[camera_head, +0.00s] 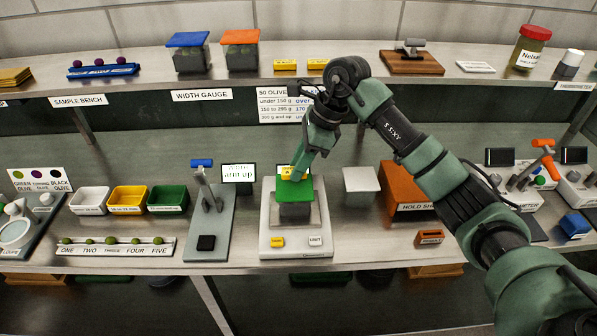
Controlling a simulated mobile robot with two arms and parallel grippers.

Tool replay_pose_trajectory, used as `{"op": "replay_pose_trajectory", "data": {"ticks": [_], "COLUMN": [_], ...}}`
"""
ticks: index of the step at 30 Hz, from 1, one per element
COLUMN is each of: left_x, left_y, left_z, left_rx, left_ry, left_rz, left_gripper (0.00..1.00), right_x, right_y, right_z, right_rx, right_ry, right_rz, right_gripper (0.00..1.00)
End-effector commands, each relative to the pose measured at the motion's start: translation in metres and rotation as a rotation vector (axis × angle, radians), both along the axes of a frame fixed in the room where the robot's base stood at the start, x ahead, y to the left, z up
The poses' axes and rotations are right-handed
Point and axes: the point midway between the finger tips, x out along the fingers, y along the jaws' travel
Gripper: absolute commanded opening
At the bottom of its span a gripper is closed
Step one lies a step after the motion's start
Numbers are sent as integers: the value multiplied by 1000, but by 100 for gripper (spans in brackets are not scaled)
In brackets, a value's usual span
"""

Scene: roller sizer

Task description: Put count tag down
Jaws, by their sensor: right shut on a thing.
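My right gripper (294,179) reaches down from the upper right and is shut on a small yellow count tag (285,170), which is partly hidden by the fingers. The tag is at the top of a dark box with a green lid (306,189); I cannot tell whether it touches the lid. The box stands on the pan of a white scale (269,243) on the lower counter. My left gripper is not in view.
Two similar yellow tags (285,65) lie on the upper shelf. Left of the scale are a lever stand (204,225), a small screen (238,174) and white, yellow and green bins (127,199). To the right are a white block (361,186) and an orange hold box (404,190).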

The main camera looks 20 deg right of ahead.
Motion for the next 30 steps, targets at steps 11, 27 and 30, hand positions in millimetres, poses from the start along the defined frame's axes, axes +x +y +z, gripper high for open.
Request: {"op": "replay_pose_trajectory", "data": {"ticks": [11,27,30], "left_x": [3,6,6], "left_y": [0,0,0], "left_z": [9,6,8], "left_rx": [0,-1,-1], "left_ry": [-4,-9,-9], "left_rz": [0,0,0], "left_gripper": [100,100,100], "right_x": [0,0,0], "right_y": [0,0,0], "right_z": [-32,-34,-32], "right_rx": [-1,-1,-1], "right_ry": [1,1,1], "right_rz": [1,0,0], "right_gripper": [0,48,48]}}
